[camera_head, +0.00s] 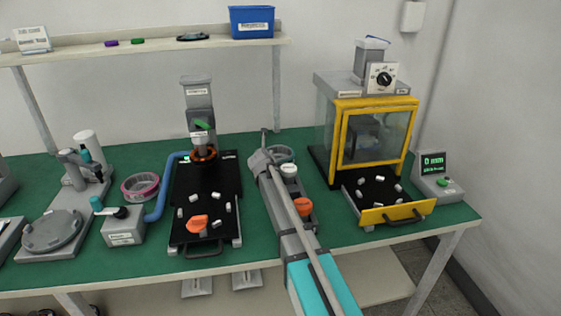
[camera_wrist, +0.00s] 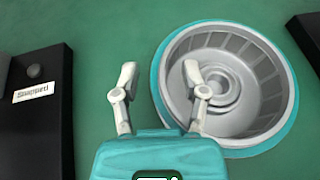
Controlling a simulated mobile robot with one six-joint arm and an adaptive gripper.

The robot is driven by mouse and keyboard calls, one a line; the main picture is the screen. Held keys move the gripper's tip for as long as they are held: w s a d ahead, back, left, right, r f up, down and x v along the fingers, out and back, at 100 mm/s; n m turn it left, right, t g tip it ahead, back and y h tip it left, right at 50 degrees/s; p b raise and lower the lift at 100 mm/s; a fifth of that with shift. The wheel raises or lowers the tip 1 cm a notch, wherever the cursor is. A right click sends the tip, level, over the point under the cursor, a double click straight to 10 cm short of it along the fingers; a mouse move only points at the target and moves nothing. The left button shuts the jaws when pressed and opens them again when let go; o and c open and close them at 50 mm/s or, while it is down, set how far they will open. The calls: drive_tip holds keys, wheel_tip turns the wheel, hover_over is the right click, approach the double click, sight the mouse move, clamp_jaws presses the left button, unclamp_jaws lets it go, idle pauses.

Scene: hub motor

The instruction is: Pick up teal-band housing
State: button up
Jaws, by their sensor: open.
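The teal-band housing (camera_wrist: 270,85) is a grey, open-topped ring with inner slots and a teal band around its outside. It lies open side up on the green bench. In the head view the housing (camera_head: 285,153) is partly hidden by my arm. My gripper (camera_wrist: 159,73) is open and empty. In the wrist view one finger overlaps the inside of the housing and the other is left of its rim, so the left wall lies between them. I cannot tell how far above the bench the fingertips are. In the head view my gripper (camera_head: 263,152) is beside the housing's left side.
A black press fixture (camera_head: 205,180) stands left of the housing, and a yellow-framed enclosure (camera_head: 375,135) with a pulled-out drawer stands right. A pink-banded ring (camera_head: 131,187) lies farther left near a blue hose (camera_head: 162,190). A shelf (camera_head: 150,46) runs behind. Bare green bench surrounds the housing.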

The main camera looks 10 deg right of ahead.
idle(0.4)
clamp_jaws()
